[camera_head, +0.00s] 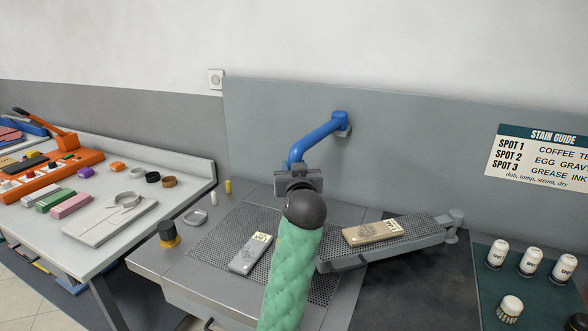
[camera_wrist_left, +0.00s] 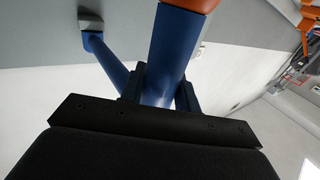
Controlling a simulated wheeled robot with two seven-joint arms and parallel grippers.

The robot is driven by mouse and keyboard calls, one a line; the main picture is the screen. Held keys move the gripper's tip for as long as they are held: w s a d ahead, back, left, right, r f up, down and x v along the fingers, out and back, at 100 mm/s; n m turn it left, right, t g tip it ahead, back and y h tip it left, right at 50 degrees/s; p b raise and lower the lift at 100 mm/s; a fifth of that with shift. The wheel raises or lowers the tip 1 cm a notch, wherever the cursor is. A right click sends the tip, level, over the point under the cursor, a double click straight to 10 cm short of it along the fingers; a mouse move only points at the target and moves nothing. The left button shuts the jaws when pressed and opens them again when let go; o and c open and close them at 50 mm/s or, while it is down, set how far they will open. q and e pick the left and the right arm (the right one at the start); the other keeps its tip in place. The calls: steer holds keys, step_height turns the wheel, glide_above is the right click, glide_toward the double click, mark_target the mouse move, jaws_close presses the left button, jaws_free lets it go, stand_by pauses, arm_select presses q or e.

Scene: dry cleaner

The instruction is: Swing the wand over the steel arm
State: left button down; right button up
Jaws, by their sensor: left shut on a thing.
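The blue wand (camera_head: 318,136) is a bent tube that comes off a wall mount (camera_head: 342,122) on the grey back panel. My left gripper (camera_head: 297,174) is shut on the wand's lower, hanging part, above the work table. In the left wrist view the wand (camera_wrist_left: 172,55) runs between the dark fingers (camera_wrist_left: 158,96) and shows an orange part (camera_wrist_left: 195,4) at the picture's top edge. The steel arm (camera_head: 348,263) is a long perforated board on a pivot post (camera_head: 455,218), to the right of and below the gripper. The wand's lower end is hidden in the head view. My right gripper is not in view.
A tan labelled piece (camera_head: 372,232) lies on the steel arm. A grey labelled piece (camera_head: 250,253) lies on the perforated table panel (camera_head: 212,244). Several white bottles (camera_head: 497,254) stand at the right on a green mat. A side table (camera_head: 92,252) with small items stands left.

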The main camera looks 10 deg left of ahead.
arm_select(q)
steer(key=shift+s+d, duration=0.1)
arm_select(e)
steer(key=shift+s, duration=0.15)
arm_select(q)
steer(key=c, duration=1.2)
jaws_free()
steer(key=shift+o, duration=0.8)
steer(key=shift+s, duration=0.1)
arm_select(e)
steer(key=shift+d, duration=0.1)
